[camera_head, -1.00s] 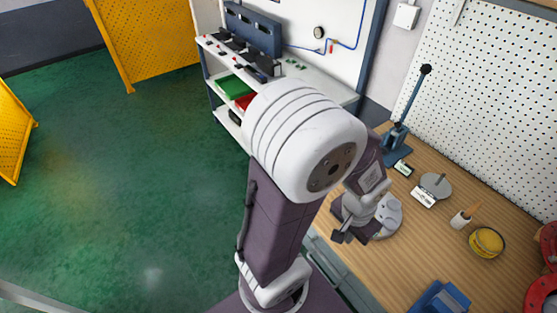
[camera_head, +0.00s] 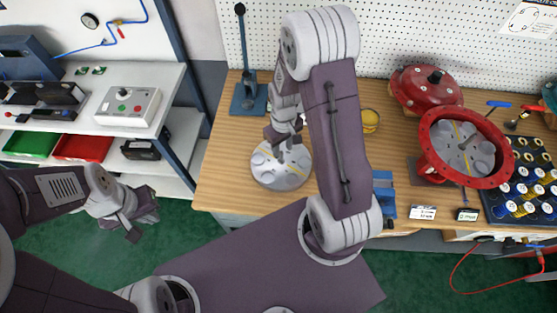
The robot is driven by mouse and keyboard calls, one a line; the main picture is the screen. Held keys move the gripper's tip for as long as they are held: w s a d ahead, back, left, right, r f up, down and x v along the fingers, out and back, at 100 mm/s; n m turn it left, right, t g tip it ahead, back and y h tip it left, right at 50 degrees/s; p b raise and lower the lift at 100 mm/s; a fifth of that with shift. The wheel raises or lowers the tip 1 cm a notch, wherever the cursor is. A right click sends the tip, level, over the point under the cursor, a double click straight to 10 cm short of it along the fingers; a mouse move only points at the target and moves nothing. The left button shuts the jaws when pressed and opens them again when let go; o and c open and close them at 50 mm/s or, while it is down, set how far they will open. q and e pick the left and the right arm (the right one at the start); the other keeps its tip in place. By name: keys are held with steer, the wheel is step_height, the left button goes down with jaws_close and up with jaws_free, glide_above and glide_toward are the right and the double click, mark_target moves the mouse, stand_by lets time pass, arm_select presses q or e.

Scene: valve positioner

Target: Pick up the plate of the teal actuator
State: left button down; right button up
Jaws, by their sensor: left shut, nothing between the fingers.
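A round grey plate (camera_head: 268,178) with a yellow stripe and raised round spots is at the left part of the wooden bench. My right gripper (camera_head: 287,142) points down at its far part, close above or touching it; whether the fingers hold it is unclear. My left gripper (camera_head: 138,222) is shut and empty, low at the left, in front of the shelf. No teal actuator shows clearly. A red actuator housing (camera_head: 428,150) stands open on the bench at right, with a similar grey striped plate (camera_head: 462,150) inside its ring.
A blue lever press (camera_head: 248,98) stands at the bench's far left. A red domed cover (camera_head: 425,88), a yellow round item (camera_head: 370,120), a blue block (camera_head: 384,196) and a dark parts tray (camera_head: 520,185) are also on the bench. My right arm hides the bench's middle.

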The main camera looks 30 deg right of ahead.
mark_target(281, 159)
steer(key=shift+w+a+f, duration=0.1)
steer(key=shift+f, duration=0.15)
step_height(281, 159, down, 5)
steer(key=shift+r+p, duration=0.1)
steer(key=shift+p, duration=0.2)
jaws_close()
stand_by(1.0)
